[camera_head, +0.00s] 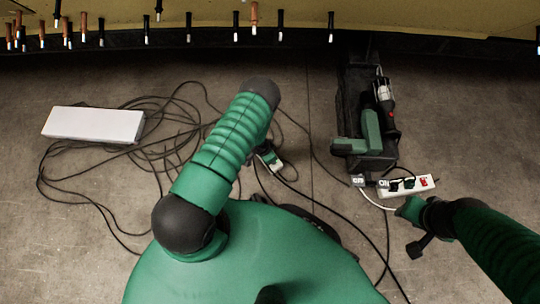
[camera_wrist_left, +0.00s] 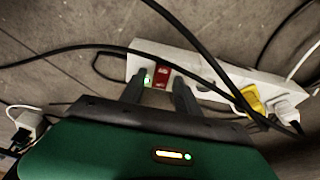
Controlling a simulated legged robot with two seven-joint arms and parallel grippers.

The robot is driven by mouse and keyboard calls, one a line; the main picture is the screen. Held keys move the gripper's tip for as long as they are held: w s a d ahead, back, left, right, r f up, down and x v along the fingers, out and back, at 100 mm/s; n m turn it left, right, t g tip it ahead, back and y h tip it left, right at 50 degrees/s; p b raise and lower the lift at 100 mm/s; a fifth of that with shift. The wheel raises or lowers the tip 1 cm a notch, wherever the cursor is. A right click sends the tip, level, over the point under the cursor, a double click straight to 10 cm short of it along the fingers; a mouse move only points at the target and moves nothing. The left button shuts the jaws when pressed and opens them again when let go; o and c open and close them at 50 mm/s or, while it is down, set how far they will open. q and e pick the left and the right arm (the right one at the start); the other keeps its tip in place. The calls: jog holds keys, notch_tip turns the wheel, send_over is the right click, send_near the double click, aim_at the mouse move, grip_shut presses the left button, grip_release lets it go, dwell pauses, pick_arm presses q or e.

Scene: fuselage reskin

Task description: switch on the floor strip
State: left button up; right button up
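In the left wrist view a white power strip (camera_wrist_left: 215,72) lies on the floor with a red switch (camera_wrist_left: 162,76) near its left end. A small green light (camera_wrist_left: 147,80) glows beside the switch. My left gripper (camera_wrist_left: 161,92) is open, with its dark fingers apart at the strip's near edge, just below the switch; contact is unclear. In the head view my left arm hides most of that area. Another white strip (camera_head: 408,187) with a red switch (camera_head: 424,182) lies at the right. My right gripper (camera_head: 408,208) is just below it; its fingers are unclear.
Black cables (camera_head: 95,205) loop over the floor, and some cross the strip in the left wrist view. A yellow plug (camera_wrist_left: 253,100) sits in that strip. A white box (camera_head: 93,124) lies at the left. A dark tool tray (camera_head: 360,95) stands near the right-hand strip.

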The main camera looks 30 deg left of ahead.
pick_arm(q)
jog(key=p+v, duration=0.9)
jog(key=v, duration=0.7)
jog(key=shift+r+p, duration=0.35)
jog(key=shift+r, duration=0.05)
